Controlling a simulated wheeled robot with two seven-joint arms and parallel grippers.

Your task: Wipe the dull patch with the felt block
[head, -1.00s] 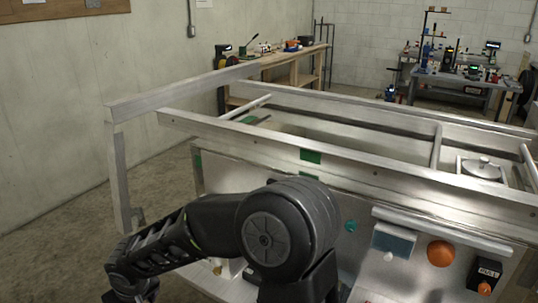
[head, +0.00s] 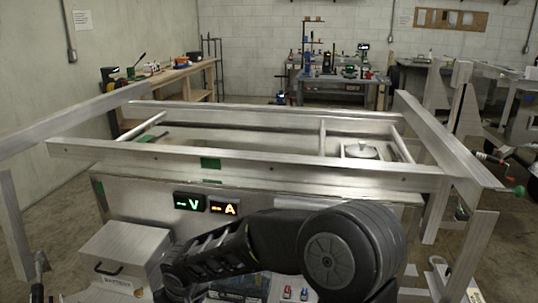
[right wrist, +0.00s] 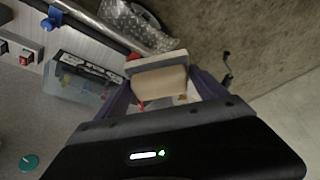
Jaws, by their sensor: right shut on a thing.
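In the right wrist view, my right gripper (right wrist: 157,92) is shut on the felt block (right wrist: 158,80). The block is tan with a paler, greyish layer on its far side, and it sits between the two dark purple fingers. In the head view a black arm of mine crosses the lower middle, and its gripper cannot be made out there. The dull patch cannot be made out in either view. My left gripper is not in view.
The aluminium trailer frame (head: 260,172) spans the head view. Lit V (head: 190,202) and A (head: 224,206) displays and a metal box (head: 125,248) are at its front. A clear bin (right wrist: 78,85), bubble wrap (right wrist: 135,25) and a teal knob (right wrist: 29,162) lie near my right gripper.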

